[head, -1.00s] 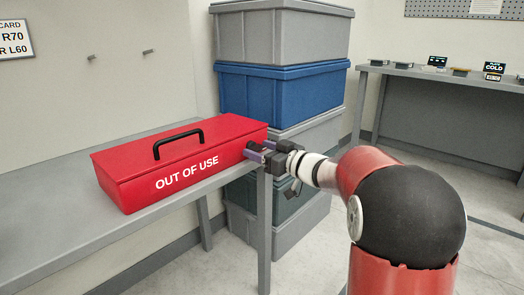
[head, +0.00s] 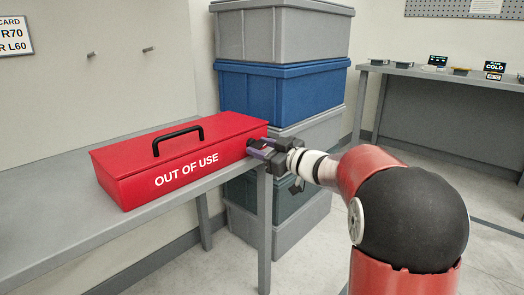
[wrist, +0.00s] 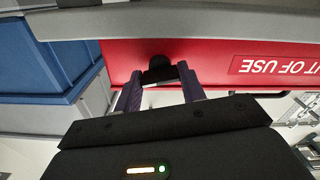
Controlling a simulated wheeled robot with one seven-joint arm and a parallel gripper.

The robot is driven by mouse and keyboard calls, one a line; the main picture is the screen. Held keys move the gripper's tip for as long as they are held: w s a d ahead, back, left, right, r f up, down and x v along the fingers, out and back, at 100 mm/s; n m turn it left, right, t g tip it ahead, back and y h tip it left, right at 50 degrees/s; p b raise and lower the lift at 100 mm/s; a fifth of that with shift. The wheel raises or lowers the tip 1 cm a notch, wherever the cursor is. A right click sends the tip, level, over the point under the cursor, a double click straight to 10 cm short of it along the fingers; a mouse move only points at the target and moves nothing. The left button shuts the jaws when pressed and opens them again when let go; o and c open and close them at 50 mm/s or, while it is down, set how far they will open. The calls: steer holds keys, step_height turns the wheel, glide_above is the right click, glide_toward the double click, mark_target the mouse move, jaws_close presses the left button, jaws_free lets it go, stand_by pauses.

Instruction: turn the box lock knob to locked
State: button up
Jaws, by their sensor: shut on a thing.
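The red box (head: 180,160) with a black handle (head: 178,137) and "OUT OF USE" on its front sits on the grey bench. It also shows upside down in the wrist view (wrist: 210,60).
The grey bench (head: 50,220) has free room left of and in front of the box. Stacked grey and blue crates (head: 280,95) stand close behind my gripper. A second bench (head: 440,76) with small items stands at the far right.

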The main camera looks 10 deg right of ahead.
steer(key=n+b, duration=0.4)
steer(key=n, duration=0.4)
steer(key=shift+f+b, duration=0.2)
steer(key=shift+b, duration=0.1)
steer(key=n+b, duration=0.2)
steer(key=n, duration=0.1)
steer(key=shift+n, duration=0.4)
steer(key=shift+r+n+b, duration=0.1)
steer(key=shift+n+b, duration=1.1)
steer(key=shift+n, duration=0.6)
steer(key=o, duration=1)
